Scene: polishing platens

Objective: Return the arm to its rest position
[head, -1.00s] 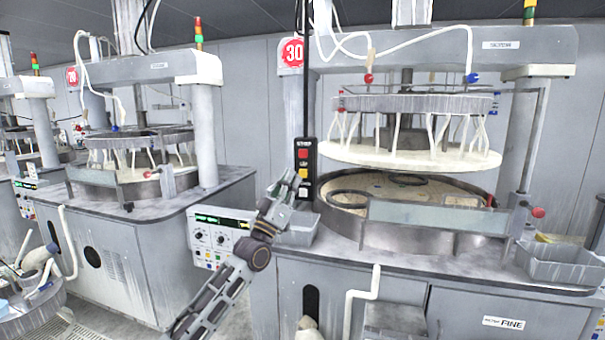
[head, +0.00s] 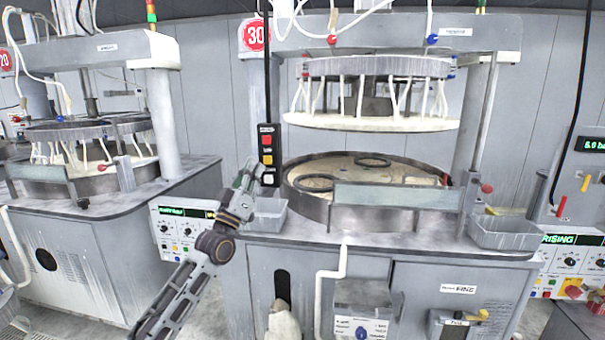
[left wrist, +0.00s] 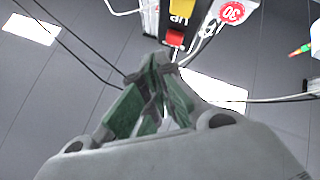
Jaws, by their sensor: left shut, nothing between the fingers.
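My left arm comes in from the lower left in the head view and bends upward at a dark joint. My left gripper (head: 249,172) points up, beside the lower end of the hanging button pendant (head: 267,146) with red, yellow and pale buttons. Whether it touches the pendant cannot be told. In the left wrist view the green-padded fingers of the gripper (left wrist: 161,62) meet at their tips, shut with nothing between them. The pendant's yellow and red buttons (left wrist: 175,38) show just beyond the tips. My right gripper is not in view.
Polishing machine 30 has its round upper plate (head: 375,122) raised above the lower platen (head: 405,166). Grey bins (head: 268,222) (head: 500,240) sit on its counter. Control panels (head: 180,232) (head: 570,262) stand at both sides. Another machine (head: 70,190) stands left.

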